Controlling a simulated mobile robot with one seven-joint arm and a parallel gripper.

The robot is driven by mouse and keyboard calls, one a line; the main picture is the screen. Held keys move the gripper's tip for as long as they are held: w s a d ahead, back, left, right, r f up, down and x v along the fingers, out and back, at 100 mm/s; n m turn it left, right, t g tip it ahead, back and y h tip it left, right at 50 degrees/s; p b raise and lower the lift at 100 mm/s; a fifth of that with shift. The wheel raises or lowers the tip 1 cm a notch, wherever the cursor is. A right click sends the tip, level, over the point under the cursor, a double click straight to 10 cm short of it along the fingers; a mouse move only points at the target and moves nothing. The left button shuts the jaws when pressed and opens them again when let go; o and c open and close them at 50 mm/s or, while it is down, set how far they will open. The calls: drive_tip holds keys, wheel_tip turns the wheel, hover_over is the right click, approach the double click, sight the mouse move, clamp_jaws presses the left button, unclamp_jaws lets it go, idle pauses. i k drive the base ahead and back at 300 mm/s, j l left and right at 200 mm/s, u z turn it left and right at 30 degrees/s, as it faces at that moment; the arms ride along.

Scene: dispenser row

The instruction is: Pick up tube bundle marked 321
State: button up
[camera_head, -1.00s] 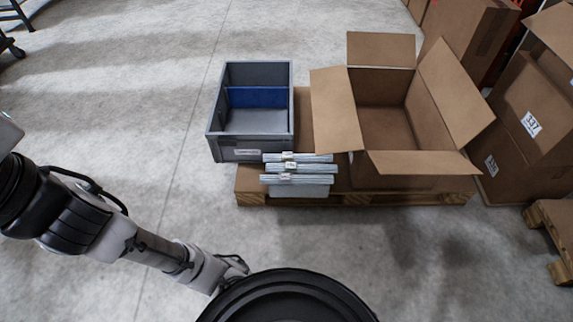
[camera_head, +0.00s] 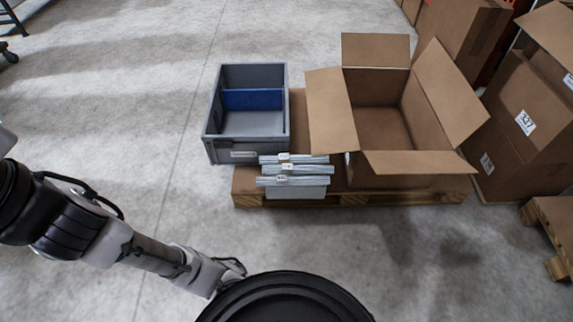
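Three pale tube bundles lie one behind another on a light block at the front edge of a wooden pallet: a back bundle (camera_head: 310,159), a middle bundle (camera_head: 312,169) and a front bundle (camera_head: 306,181). Each carries a small white tag left of its middle. The tag numbers are too small to read, so I cannot tell which bundle is 321. My gripper (camera_head: 232,267) is at the end of my arm at lower left, over the floor and well apart from the bundles. Its fingers are too small and partly hidden to judge.
A grey bin (camera_head: 214,138) with a blue divider stands on the pallet (camera_head: 354,200) behind the bundles. An open cardboard box (camera_head: 400,166) stands to their right. More boxes (camera_head: 522,125) are at far right.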

sight(285, 170)
drive_tip(key=i+j+z, duration=1.15)
drive_tip(key=j, duration=0.2)
